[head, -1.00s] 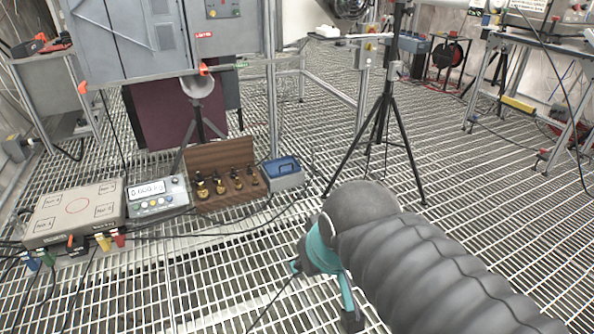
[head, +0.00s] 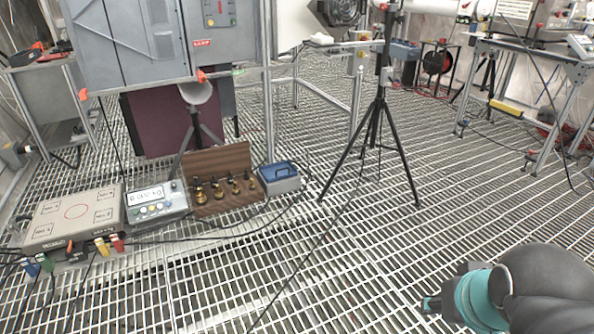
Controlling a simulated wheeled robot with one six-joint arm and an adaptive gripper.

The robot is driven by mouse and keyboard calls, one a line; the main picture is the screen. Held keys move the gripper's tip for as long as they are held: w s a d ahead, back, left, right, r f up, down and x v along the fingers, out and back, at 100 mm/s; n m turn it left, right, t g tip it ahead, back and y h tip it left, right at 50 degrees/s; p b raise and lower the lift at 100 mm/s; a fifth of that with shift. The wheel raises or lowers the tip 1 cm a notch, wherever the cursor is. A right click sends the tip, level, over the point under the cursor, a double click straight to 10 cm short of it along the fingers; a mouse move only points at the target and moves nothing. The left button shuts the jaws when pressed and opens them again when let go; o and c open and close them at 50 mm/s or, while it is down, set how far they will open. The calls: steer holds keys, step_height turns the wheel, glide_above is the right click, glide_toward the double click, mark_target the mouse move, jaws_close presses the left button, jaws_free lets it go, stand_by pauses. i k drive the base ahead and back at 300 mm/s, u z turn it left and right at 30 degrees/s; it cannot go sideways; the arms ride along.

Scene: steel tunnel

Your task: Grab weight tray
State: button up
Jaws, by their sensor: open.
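The weight tray (head: 222,160) is a brown wooden box with its lid raised, standing on the grating floor at the left middle of the head view. Several brass weights (head: 217,190) stand in a row in it, with dark knobs. My gripper (head: 432,304) is at the lower right, low over the grating and well apart from the tray. It shows dark and teal parts, and its jaws are open with nothing seen between them. Part of the gripper is hidden by the arm.
A black tripod (head: 374,150) stands further right. The grating between is mostly clear.

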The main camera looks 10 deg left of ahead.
mark_target(278, 168)
steer(key=z, duration=0.15)
steer(key=i, duration=2)
steer(key=u, duration=1.05)
steer(key=i, duration=1.1)
steer(key=u, duration=1.25)
steer(key=i, duration=0.25)
steer(key=u, duration=0.1)
